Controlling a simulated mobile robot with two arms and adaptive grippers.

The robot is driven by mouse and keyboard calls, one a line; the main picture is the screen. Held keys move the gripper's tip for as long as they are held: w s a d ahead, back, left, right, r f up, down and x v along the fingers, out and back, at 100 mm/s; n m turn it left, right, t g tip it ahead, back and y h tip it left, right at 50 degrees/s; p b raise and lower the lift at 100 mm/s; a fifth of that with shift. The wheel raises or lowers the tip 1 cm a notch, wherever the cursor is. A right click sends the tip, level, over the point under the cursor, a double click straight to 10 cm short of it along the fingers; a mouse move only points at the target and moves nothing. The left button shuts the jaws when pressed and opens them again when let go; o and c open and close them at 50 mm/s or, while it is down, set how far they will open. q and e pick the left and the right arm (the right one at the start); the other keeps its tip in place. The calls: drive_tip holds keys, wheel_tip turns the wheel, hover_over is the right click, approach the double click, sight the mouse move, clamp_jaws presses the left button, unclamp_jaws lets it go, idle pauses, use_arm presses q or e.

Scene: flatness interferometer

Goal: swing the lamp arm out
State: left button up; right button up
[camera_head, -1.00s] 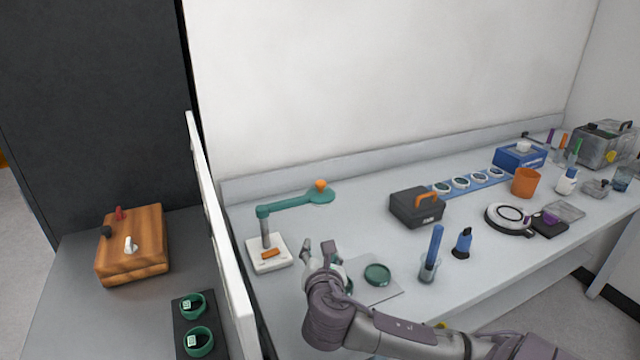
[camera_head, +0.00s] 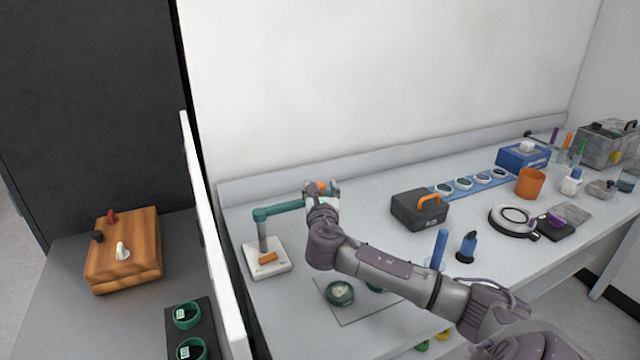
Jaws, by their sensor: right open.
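The lamp has a white square base (camera_head: 266,258) with an orange switch, a grey post and a green arm (camera_head: 280,210) that reaches right from the post top. It stands at the left end of the long bench. My right gripper (camera_head: 322,190) is at the arm's far end, around or beside the orange knob (camera_head: 321,186); I cannot tell whether it touches. The gripper is open. It hides most of the round green lamp head. My left gripper is not in view.
A mat (camera_head: 350,303) with green round dishes (camera_head: 340,292) lies in front of the lamp, partly under my right arm. A dark case (camera_head: 418,210) with an orange handle stands to the right. A white partition (camera_head: 212,240) borders the bench on the left.

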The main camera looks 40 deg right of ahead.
drive_tip(key=shift+x, duration=1.05)
drive_tip(key=shift+a, duration=0.1)
clamp_jaws()
